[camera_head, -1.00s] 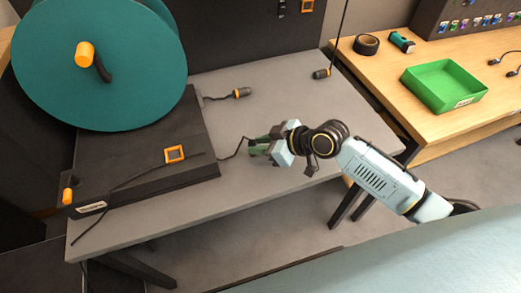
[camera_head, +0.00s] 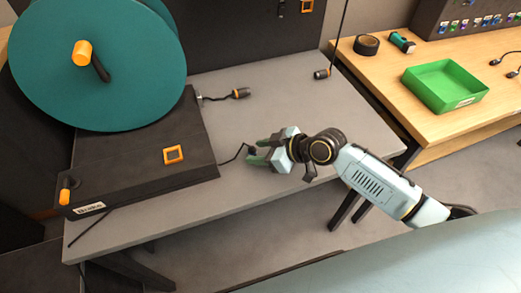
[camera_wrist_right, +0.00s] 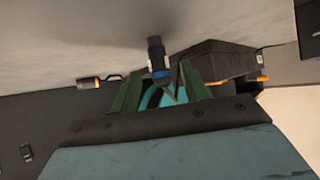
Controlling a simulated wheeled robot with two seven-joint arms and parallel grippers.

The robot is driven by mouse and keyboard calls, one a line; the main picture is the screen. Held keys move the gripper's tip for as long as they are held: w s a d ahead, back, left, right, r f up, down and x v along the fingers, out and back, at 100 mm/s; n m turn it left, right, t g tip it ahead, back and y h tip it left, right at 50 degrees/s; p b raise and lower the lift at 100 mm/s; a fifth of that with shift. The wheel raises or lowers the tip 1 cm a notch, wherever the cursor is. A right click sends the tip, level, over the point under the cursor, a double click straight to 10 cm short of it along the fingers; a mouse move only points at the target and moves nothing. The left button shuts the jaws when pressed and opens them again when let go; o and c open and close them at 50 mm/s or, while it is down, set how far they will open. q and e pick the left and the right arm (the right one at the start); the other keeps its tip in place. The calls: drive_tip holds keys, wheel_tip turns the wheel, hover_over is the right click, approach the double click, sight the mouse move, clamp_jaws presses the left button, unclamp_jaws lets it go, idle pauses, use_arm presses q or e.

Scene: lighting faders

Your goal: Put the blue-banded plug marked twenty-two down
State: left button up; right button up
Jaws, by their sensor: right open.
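The blue-banded plug (camera_wrist_right: 156,58) is dark, with a blue band, and shows just beyond the fingertips in the right wrist view. In the head view it is a small dark shape (camera_head: 251,151) at the end of a black cable on the grey table (camera_head: 300,110). My right gripper (camera_head: 258,152) has its green fingers spread around or just behind the plug; the fingers also show apart in the right wrist view (camera_wrist_right: 158,83). The number on the plug is not readable. My left gripper is out of view.
A teal reel (camera_head: 130,60) stands by a black box labelled Brake (camera_head: 150,155) on the left. A green tray (camera_head: 446,88) is on the wooden table. The grey table's middle is clear.

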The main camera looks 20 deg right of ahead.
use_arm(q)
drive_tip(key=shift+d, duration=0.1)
use_arm(e)
drive_tip(key=shift+r, duration=0.1)
drive_tip(key=shift+r, duration=0.3)
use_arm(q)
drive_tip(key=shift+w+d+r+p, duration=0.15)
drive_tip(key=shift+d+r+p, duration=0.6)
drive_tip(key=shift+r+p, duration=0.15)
use_arm(e)
drive_tip(key=v, duration=1.2)
drive_tip(key=shift+a, duration=0.15)
